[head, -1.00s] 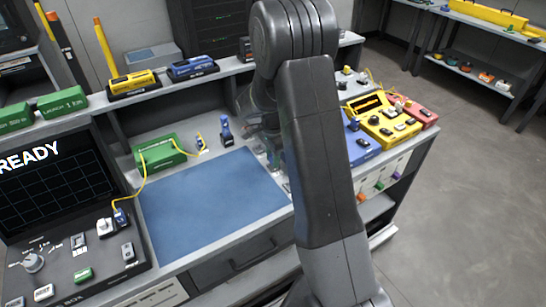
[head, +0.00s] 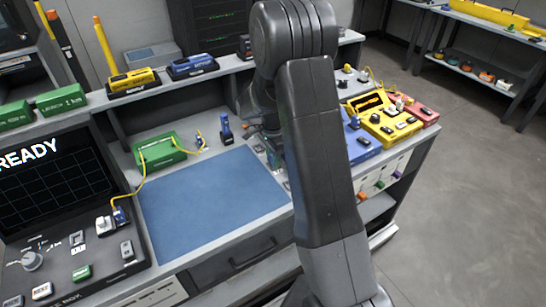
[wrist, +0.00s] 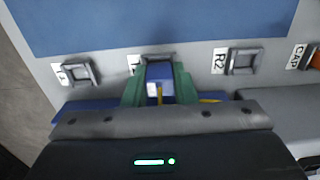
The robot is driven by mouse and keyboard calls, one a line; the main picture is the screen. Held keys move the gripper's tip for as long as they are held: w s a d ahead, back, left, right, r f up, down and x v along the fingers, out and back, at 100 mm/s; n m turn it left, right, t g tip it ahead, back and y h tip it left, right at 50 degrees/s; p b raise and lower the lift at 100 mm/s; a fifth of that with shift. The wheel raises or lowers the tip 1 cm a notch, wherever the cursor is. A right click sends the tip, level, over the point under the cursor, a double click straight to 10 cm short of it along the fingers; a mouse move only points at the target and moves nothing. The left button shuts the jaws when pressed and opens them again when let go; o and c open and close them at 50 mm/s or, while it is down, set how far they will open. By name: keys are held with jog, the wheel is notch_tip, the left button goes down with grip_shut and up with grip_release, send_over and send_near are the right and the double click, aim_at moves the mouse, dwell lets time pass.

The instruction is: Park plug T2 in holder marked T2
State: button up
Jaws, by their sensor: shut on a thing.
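My gripper (wrist: 159,90) is shut on a blue plug (wrist: 155,73) with a whitish part and a bit of yellow on it, seen between the green fingers in the wrist view. No marking on the plug can be read. A grey square holder (wrist: 157,57) is directly beyond the fingertips, with its label mostly hidden by a finger. The plug overlaps its near edge in the picture; I cannot tell whether it is inside. In the head view my arm hides most of the gripper and plug.
Holder R2 (wrist: 243,60) is to the right, with a CAP holder (wrist: 311,57) beyond it. Another holder (wrist: 80,72) is to the left. The blue mat (head: 210,195) is clear. Blue (head: 361,145) and yellow (head: 388,122) boxes stand right of my arm.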

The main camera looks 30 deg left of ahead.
jog(key=o, duration=1)
jog(key=shift+o, duration=0.2)
notch_tip(320, 180, up, 14)
jog(key=shift+f, duration=0.15)
jog(key=shift+f, duration=0.1)
notch_tip(320, 180, down, 14)
jog(key=shift+r, duration=0.45)
jog(key=shift+f, duration=0.1)
